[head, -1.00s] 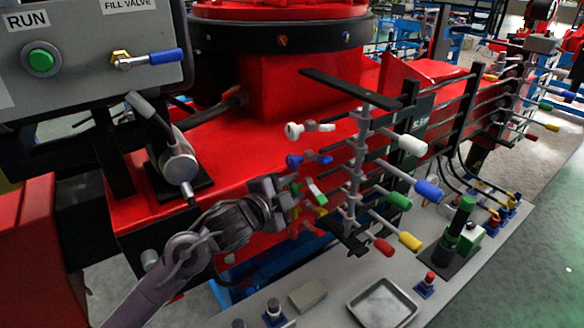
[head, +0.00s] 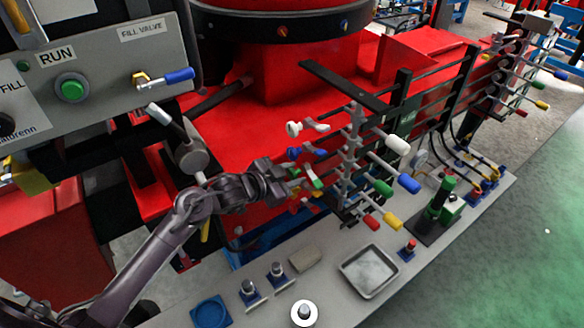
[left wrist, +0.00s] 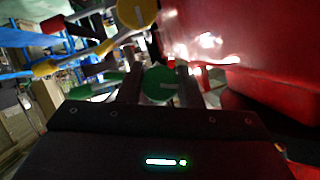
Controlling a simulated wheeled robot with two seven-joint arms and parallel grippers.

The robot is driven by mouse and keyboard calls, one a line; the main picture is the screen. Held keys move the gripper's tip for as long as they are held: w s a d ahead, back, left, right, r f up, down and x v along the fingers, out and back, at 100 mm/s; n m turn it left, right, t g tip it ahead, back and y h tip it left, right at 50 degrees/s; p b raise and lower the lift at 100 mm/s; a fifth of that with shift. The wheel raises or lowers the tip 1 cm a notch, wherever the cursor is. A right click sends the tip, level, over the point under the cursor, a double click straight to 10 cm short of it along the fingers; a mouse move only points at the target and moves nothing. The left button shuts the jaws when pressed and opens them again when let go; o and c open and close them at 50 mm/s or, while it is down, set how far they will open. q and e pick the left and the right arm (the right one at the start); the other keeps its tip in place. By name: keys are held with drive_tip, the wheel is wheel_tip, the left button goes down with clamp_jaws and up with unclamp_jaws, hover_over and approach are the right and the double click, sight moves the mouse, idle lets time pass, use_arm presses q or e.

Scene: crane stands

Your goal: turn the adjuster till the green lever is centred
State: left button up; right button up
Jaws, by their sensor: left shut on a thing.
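My left gripper (head: 288,182) is shut on the green adjuster's round knob, on the left side of the lever stand. In the left wrist view the green adjuster (left wrist: 160,84) sits between the two fingers. In the head view its knob is largely hidden by the gripper, and a green and pale wing (head: 316,184) shows just to the right. The green lever (head: 383,188) sticks out to the right of the stand's upright, left of the blue lever (head: 408,183). I cannot tell whether it is centred. My right gripper is not in view.
White (head: 293,128) and blue (head: 294,153) adjusters sit above the held one. White (head: 398,146), yellow (head: 391,222) and red (head: 370,221) levers flank the green lever. A metal tray (head: 346,268) lies on the bench. A jointed lamp-like fixture (head: 193,157) stands close behind my left arm.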

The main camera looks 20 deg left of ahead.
use_arm(q)
drive_tip(key=shift+f, duration=0.1)
idle(0.4)
drive_tip(key=o, duration=0.9)
drive_tip(key=shift+s+a, duration=0.15)
drive_tip(key=b+v, duration=0.2)
drive_tip(key=v, duration=0.5)
drive_tip(key=shift+s+a, duration=0.1)
drive_tip(key=shift+s, duration=0.05)
